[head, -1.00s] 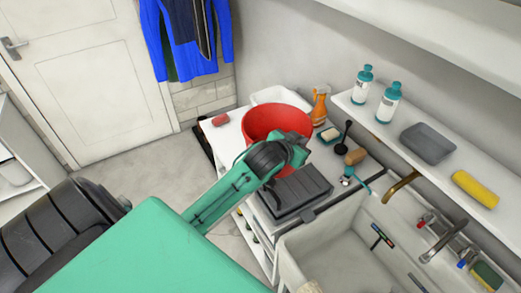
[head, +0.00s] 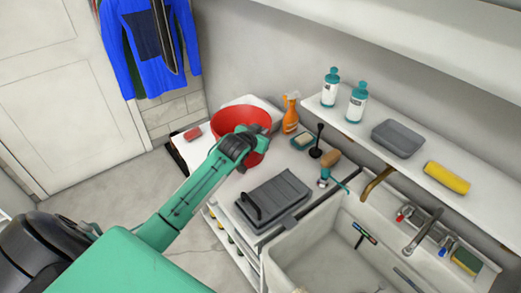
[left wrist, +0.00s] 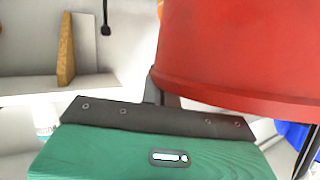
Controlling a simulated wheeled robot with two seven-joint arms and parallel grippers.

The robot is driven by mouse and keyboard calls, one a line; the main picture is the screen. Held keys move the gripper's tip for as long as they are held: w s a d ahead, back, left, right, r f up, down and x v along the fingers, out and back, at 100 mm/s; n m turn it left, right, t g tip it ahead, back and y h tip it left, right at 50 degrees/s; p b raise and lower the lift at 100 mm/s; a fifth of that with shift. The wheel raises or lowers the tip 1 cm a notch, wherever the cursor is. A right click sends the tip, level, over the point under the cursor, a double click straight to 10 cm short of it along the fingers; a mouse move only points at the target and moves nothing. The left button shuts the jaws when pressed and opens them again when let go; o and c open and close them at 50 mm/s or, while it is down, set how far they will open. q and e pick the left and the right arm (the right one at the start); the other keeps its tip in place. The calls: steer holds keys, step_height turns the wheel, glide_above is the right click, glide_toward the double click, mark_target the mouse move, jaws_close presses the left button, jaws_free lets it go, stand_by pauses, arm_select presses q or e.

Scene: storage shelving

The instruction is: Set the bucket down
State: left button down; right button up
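The red bucket (head: 240,117) is upright at the far left end of the counter, its open top showing. I cannot tell whether its base touches the counter, as my arm hides its lower front. My left gripper (head: 244,140) is at the bucket's near side and appears shut on it. In the left wrist view the bucket (left wrist: 240,50) fills the upper right, close against the gripper (left wrist: 155,90). The finger contact is mostly hidden. My right gripper is not in view.
A white basin (head: 265,103) stands behind the bucket, an orange spray bottle (head: 290,115) to its right. A red block (head: 193,133) lies to its left. A dark grey tray (head: 272,200) lies nearer on the counter (head: 290,160), before the sink (head: 325,250). A shelf (head: 325,105) runs along the wall.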

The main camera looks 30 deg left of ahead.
arm_select(q)
step_height(320, 180, down, 9)
steer(key=p, duration=0.1)
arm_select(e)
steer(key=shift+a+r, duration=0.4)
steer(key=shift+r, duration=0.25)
arm_select(q)
steer(key=shift+r, duration=0.1)
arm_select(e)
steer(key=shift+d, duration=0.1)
arm_select(q)
steer(key=c, duration=1.7)
jaws_free()
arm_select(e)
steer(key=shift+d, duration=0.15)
